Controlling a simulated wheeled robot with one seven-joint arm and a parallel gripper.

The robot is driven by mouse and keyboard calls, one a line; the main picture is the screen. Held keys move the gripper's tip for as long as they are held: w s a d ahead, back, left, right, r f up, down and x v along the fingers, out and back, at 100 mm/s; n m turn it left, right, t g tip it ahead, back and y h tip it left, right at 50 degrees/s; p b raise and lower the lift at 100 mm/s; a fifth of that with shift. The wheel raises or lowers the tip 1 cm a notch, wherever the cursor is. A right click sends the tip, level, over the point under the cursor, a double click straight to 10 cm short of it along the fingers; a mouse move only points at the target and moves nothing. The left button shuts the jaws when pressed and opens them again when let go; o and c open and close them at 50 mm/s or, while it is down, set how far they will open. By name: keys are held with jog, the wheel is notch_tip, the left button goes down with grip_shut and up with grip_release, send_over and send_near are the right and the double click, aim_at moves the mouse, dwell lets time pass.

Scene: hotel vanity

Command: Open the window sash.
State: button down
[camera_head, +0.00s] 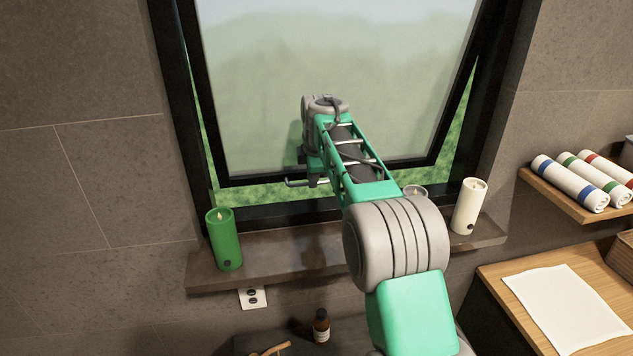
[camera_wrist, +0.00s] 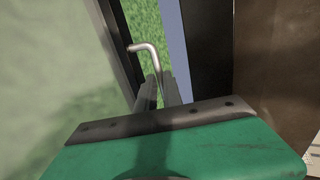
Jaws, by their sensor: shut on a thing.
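The window sash (camera_head: 400,164) is a dark frame around a hazy pane. Its bottom edge stands away from the outer frame, and green grass shows through the gaps below it and along both sides. A metal bar handle (camera_head: 297,184) is at the bottom of the sash; its bent end also shows in the wrist view (camera_wrist: 146,48). My gripper (camera_head: 313,178) is at the handle, and in the wrist view its two dark fingers (camera_wrist: 162,92) are closed around the bar. The arm hides part of the sash's lower edge.
On the sill (camera_head: 280,257) stand a green candle (camera_head: 224,240) at left, a white candle (camera_head: 468,206) at right, and a small candle (camera_head: 415,191) partly behind my arm. A shelf with rolled towels (camera_head: 570,184) is at right. A brown bottle (camera_head: 321,326) stands below the sill.

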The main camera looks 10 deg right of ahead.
jog(key=shift+w+r+t, duration=0.15)
jog(key=shift+w+t, duration=0.05)
jog(key=shift+w, duration=0.4)
jog(key=shift+w+r+t, duration=0.15)
jog(key=shift+w+t, duration=0.05)
jog(key=shift+w, duration=0.4)
jog(key=c, duration=1.5)
grip_release()
jog(key=shift+f, duration=0.1)
jog(key=b+v, duration=0.1)
jog(key=v, duration=0.6)
jog(key=shift+s+r, duration=0.15)
jog(key=shift+r, duration=0.25)
